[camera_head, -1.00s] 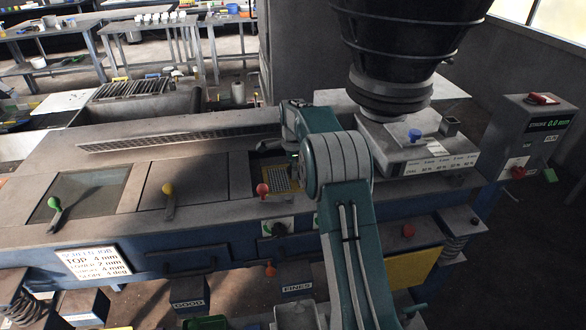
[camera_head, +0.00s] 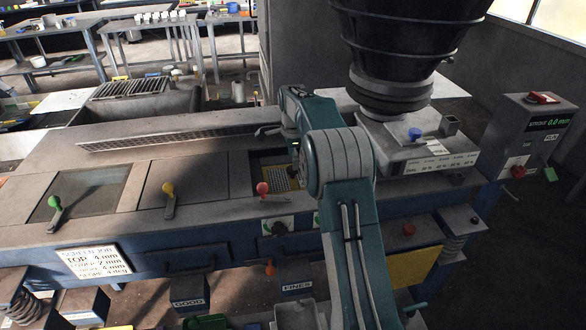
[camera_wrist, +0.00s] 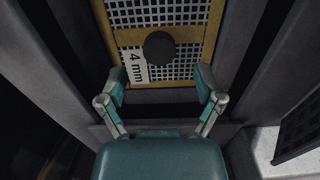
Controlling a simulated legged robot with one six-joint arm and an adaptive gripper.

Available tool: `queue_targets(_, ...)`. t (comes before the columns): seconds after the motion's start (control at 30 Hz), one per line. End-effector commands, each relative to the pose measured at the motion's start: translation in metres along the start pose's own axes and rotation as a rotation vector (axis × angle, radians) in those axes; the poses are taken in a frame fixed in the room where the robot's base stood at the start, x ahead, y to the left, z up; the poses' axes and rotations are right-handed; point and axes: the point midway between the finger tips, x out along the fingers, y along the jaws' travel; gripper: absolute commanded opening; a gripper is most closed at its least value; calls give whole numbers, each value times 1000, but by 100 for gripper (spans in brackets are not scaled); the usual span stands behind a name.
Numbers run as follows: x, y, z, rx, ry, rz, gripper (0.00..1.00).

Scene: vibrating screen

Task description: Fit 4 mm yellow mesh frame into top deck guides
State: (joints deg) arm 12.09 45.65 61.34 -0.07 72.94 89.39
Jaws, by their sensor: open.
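The yellow mesh frame (camera_wrist: 193,40), with a "4 mm" label and a round black knob (camera_wrist: 159,48), lies between dark side rails in the wrist view. In the head view, part of the mesh frame (camera_head: 276,180) shows in the right-hand deck opening, behind the red-knobbed lever (camera_head: 262,189). My gripper (camera_wrist: 163,83) is open, its fingers apart on either side below the knob and not touching it. In the head view my arm hides much of the gripper and the frame's right side. I cannot tell whether the frame is fully seated in the guides.
Levers with green (camera_head: 54,202) and yellow (camera_head: 168,188) knobs stand along the deck front. A black feed hopper (camera_head: 405,60) hangs to the right, above a grey box (camera_head: 425,150). A sign (camera_head: 92,262) reads "TOP 4 mm". The left deck top is clear.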

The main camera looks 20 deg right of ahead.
Motion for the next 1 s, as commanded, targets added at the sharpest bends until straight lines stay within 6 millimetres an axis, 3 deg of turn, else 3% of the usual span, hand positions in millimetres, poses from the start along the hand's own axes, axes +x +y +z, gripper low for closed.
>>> queue_targets(0.2,-47,-1,0,0,0,-4,85)
queue_targets(0.4,-72,-1,0,0,0,-1,85)
queue_targets(1.0,-78,-1,0,0,0,0,85)
